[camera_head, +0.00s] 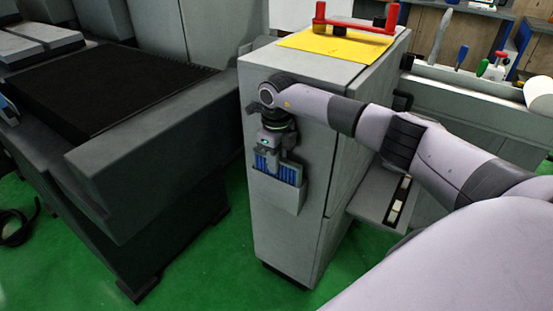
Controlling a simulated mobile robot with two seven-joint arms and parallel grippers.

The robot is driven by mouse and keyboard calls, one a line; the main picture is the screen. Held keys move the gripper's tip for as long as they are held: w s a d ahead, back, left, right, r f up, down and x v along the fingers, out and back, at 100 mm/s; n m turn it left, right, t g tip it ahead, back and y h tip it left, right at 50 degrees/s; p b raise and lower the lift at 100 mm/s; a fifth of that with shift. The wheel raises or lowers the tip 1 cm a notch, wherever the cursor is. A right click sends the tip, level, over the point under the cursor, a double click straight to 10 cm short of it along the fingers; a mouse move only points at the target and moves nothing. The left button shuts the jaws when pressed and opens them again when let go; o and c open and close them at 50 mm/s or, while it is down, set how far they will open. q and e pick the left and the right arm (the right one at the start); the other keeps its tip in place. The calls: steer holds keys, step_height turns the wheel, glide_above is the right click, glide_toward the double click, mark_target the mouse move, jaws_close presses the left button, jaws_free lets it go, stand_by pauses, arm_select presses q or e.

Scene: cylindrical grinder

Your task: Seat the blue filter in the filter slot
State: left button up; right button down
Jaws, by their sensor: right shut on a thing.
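The blue filter (289,174) shows as blue ribbed panels at the mouth of the filter slot (275,193), a grey pocket on the front of the grey cabinet (276,227). The filter's lower part is hidden by the pocket wall, so it appears at least partly inside. My right gripper (277,160) points down from above and is shut on the filter's upper middle. The fingers cover the middle of the filter. I cannot tell how deep the filter sits. My left gripper is not in view.
A yellow sheet (337,46) and a red handle (352,27) lie on the cabinet top. A large dark grey machine (120,130) stands to the left. A bench with tools (480,85) is at the right. Green floor (210,262) is clear in front.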

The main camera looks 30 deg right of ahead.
steer(key=shift+f+b, duration=0.55)
steer(key=shift+f, duration=0.35)
steer(key=c, duration=0.9)
jaws_free()
steer(key=shift+r, duration=0.1)
step_height(320, 180, up, 7)
steer(key=shift+r, duration=0.1)
